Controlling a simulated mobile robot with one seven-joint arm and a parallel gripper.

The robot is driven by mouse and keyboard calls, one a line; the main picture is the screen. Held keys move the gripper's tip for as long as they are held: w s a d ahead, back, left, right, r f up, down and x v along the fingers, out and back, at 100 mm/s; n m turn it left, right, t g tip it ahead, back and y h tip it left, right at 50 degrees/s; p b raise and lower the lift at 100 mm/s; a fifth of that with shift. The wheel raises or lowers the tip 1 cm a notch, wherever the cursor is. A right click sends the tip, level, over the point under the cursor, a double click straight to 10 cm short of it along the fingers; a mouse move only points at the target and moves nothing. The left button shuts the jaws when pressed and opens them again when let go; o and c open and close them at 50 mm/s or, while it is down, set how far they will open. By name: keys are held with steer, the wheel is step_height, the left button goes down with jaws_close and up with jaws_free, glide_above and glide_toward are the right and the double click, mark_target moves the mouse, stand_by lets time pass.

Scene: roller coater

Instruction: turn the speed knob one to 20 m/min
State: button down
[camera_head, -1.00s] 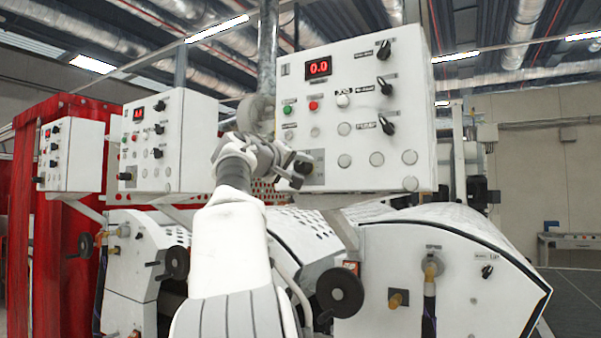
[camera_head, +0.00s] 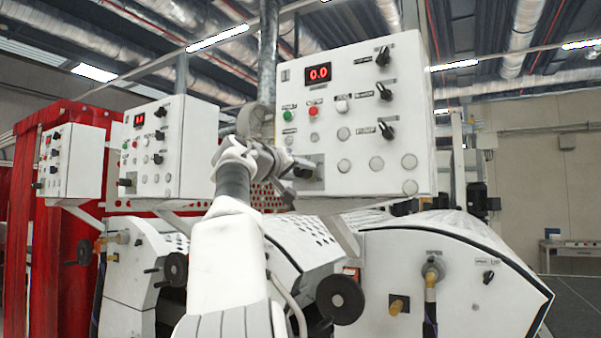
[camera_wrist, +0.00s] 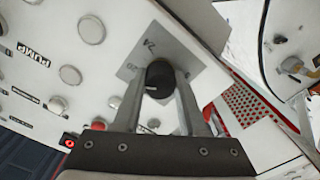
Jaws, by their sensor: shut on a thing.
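The speed knob (camera_wrist: 160,78) is a round black knob on a grey plate at the panel's lower corner. In the wrist view it sits between the two fingers of my gripper (camera_wrist: 160,95), which is shut on it. A pale pointer mark shows on the knob's near side. In the head view my gripper (camera_head: 292,172) reaches the lower left of the nearest white control box (camera_head: 350,185), and the knob (camera_head: 304,172) shows partly beside the fingers. The box's red display (camera_head: 318,73) reads 0.0.
The nearest box also carries a green button (camera_head: 288,115), a red button (camera_head: 313,111) and several black switches (camera_head: 386,130). Two similar boxes (camera_head: 190,150) stand to the left. Below are white machine housings and a black handwheel (camera_head: 340,299).

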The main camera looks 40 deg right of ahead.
steer(key=shift+f, duration=0.1)
steer(key=shift+c, duration=2.4)
jaws_free()
steer(key=b+v, duration=0.6)
steer(key=v, duration=1.1)
steer(key=shift+a, duration=0.25)
steer(key=shift+s, duration=0.1)
